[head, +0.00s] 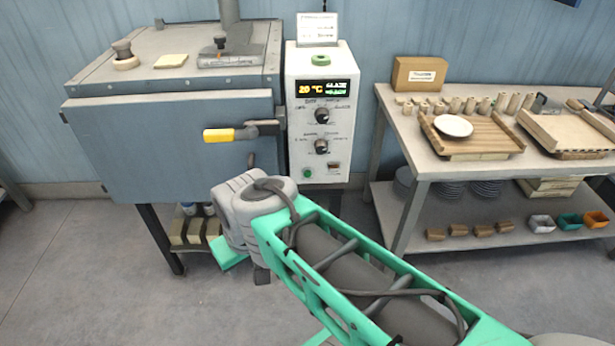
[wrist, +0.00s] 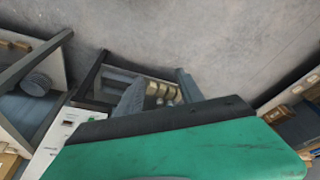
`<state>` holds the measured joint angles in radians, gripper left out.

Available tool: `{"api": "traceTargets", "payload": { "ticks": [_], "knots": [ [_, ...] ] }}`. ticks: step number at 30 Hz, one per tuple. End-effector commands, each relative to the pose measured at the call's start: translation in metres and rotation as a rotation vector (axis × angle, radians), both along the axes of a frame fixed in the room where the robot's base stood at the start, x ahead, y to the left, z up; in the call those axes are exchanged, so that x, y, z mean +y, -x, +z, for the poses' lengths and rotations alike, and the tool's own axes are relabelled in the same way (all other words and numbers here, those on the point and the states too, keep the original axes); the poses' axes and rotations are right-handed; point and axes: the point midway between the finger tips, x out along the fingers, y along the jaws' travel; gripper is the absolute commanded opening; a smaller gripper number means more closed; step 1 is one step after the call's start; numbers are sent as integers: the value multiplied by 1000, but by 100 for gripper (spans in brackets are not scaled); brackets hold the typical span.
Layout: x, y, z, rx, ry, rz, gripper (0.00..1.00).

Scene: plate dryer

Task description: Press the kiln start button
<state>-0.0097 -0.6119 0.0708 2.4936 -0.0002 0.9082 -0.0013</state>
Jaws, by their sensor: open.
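The kiln start button seems to be the small green button (head: 307,172) low on the white control box (head: 299,140), beside a small dark switch (head: 333,167). The display (head: 326,88) on the box reads 20 °C. The blue-grey kiln (head: 165,150) stands left of the box, its door shut, with a yellow handle (head: 219,135).
A workbench (head: 420,163) on the right holds a plate (head: 453,126), wooden trays and a cardboard box (head: 419,74). Its lower shelf carries stacked plates and small bins. Blocks (head: 195,231) sit under the kiln. The floor (head: 80,270) at left is clear.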

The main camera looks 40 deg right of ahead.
Motion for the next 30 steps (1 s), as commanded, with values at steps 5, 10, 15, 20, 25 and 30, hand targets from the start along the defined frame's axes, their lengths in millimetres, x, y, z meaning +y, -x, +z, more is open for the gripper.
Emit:
{"api": "traceTargets", "payload": {
  "ticks": [5, 10, 15, 20, 25, 30],
  "knots": [
    [0, 0, 0, 0, 0, 0, 29],
    [0, 0, 0, 0, 0, 0, 15],
    [0, 0, 0, 0, 0, 0, 1],
    [0, 0, 0, 0, 0, 0, 0],
    [0, 0, 0, 0, 0, 0, 0],
    [0, 0, 0, 0, 0, 0, 0]
  ]
}}
